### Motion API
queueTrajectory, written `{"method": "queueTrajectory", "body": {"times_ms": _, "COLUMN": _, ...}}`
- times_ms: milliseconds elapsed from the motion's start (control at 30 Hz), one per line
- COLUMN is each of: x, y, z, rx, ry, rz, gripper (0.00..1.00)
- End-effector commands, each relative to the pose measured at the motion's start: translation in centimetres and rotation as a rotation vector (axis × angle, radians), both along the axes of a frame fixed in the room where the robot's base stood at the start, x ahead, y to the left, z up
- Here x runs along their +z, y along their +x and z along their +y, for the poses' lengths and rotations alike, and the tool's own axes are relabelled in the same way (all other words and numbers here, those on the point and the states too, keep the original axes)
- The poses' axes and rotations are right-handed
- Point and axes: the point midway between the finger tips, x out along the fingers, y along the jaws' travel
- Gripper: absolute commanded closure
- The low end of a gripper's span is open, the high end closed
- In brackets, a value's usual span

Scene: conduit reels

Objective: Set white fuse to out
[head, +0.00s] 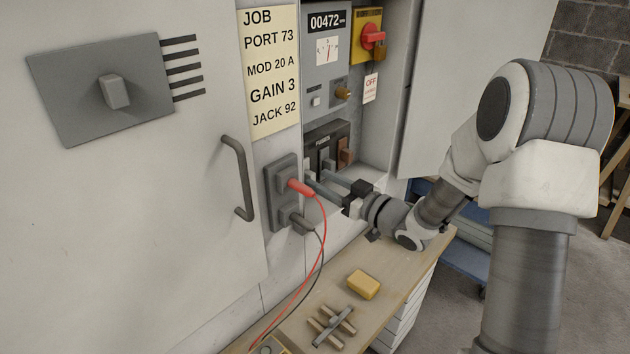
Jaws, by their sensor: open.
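The fuse block (328,136) is a dark unit with a small label, low in the open cabinet. A grey-black fuse and a reddish-brown fuse (346,152) show on its front. A small pale piece at its lower edge may be the white fuse, but my fingers partly hide that area and I cannot tell its position. My gripper (319,180) reaches in from the right, its two grey fingers pointing left, just below the block. It is open, and I see nothing clearly held between the fingers.
Above are a meter (327,50), a red rotary switch (373,36) and a brass padlock. A yellow block (363,284) and a tool lie on the wooden bench.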

Motion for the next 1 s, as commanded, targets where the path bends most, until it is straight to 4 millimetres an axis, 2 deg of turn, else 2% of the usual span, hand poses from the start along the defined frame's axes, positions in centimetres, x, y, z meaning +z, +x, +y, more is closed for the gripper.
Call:
{"method": "queueTrajectory", "body": {"times_ms": 200, "x": -0.1, "y": 1.7, "z": 1.8, "rx": 0.001, "ry": -0.002, "rz": -0.001, "gripper": 0.47}}
{"method": "queueTrajectory", "body": {"times_ms": 567, "x": 0.0, "y": 2.1, "z": 2.1, "rx": 0.000, "ry": -0.001, "rz": 0.000, "gripper": 0.47}}
{"method": "queueTrajectory", "body": {"times_ms": 833, "x": 0.0, "y": 2.1, "z": 2.0, "rx": 0.000, "ry": -0.001, "rz": 0.000, "gripper": 0.96}}
{"method": "queueTrajectory", "body": {"times_ms": 867, "x": 0.0, "y": 2.1, "z": 2.0, "rx": 0.000, "ry": -0.001, "rz": 0.000, "gripper": 1.00}}
{"method": "queueTrajectory", "body": {"times_ms": 1000, "x": 0.0, "y": 2.0, "z": 2.0, "rx": 0.000, "ry": -0.001, "rz": 0.000, "gripper": 1.00}}
